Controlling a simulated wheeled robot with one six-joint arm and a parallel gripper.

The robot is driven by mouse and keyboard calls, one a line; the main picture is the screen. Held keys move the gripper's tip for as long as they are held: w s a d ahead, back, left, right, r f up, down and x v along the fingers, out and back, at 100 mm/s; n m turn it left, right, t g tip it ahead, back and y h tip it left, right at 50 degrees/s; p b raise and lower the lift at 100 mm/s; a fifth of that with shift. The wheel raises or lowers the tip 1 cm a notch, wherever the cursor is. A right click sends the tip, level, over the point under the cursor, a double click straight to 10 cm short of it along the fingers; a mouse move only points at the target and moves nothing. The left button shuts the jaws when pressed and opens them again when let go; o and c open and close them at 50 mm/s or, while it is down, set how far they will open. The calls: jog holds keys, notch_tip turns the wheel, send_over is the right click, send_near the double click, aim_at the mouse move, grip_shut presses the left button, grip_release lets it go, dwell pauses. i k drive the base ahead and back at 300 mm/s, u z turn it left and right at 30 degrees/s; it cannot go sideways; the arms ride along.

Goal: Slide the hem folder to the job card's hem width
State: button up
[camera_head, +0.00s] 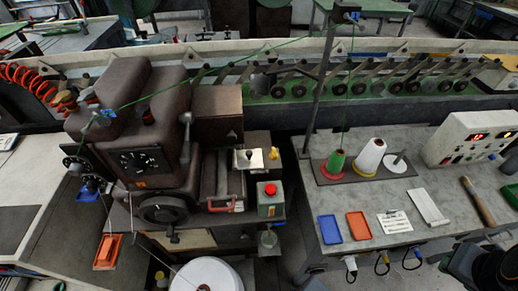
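A sewing machine (140,130) with a dark brown head stands on the left bench. At its right is a bright metal plate with a dark knob (248,157), which looks like the hem folder; its scale or setting is too small to read. A white card with small print (394,222), apparently the job card, lies on the right bench; its text cannot be read. Dark parts that look like my arm show at the lower right edge. No gripper fingertips can be made out, and nothing of mine is near the plate or the card.
A grey box with a red button (270,198) stands just right of the machine. Blue (330,229) and orange (358,225) trays, thread cones (369,157) and a control box (470,137) sit on the right bench.

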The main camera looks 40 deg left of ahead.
aim_at(245, 160)
jog(key=u, duration=2.45)
jog(key=k, duration=0.45)
jog(key=u, duration=1.95)
jog(key=k, duration=1.1)
jog(key=z, duration=1.65)
jog(key=i, duration=1)
jog(key=u, duration=0.05)
